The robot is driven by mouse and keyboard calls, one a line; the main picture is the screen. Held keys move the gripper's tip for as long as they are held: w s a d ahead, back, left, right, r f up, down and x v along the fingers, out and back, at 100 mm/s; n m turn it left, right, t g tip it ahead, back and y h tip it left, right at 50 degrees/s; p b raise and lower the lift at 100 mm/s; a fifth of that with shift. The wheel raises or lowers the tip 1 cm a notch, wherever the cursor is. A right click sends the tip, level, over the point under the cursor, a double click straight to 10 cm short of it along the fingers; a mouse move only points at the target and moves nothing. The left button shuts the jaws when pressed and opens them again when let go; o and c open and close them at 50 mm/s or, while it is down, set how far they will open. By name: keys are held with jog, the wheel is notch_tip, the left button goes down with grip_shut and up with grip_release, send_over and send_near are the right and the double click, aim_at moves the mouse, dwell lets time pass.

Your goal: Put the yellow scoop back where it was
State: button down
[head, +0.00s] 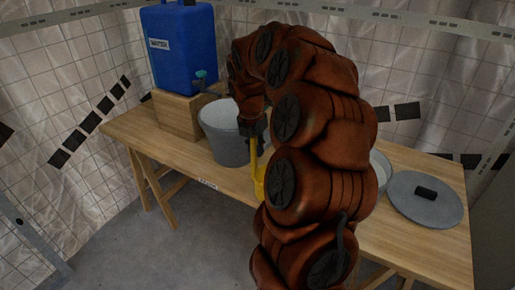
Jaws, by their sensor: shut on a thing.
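The yellow scoop (254,161) hangs upright in the head view, its handle up and its bowl low, partly hidden behind my arm. My gripper (252,134) is shut on the top of the scoop's handle. The gripper and scoop are just right of a grey bucket (226,146) on the wooden table. I cannot tell whether the scoop touches the bucket or the table. The fingers are dark and small in this view.
A blue water container (178,50) with a tap stands on a wooden block (180,115) at the back left. A round grey lid (413,207) lies at the table's right. Another pale container (381,170) is mostly hidden by my arm. A small label (208,184) marks the table's front edge.

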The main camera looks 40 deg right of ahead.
jog(key=shift+w+d+f+p, duration=0.2)
jog(key=shift+w+d+f, duration=0.6)
jog(key=shift+f, duration=0.2)
jog(key=shift+w+d+f+p, duration=0.15)
jog(key=shift+w+d+f, duration=0.6)
jog(key=shift+f, duration=0.25)
jog(key=shift+s+f, duration=0.1)
jog(key=c, duration=1.1)
grip_release()
jog(key=shift+d, duration=0.1)
jog(key=shift+c, duration=0.2)
notch_tip(320, 180, up, 12)
jog(key=a, duration=0.2)
jog(key=shift+s, duration=0.15)
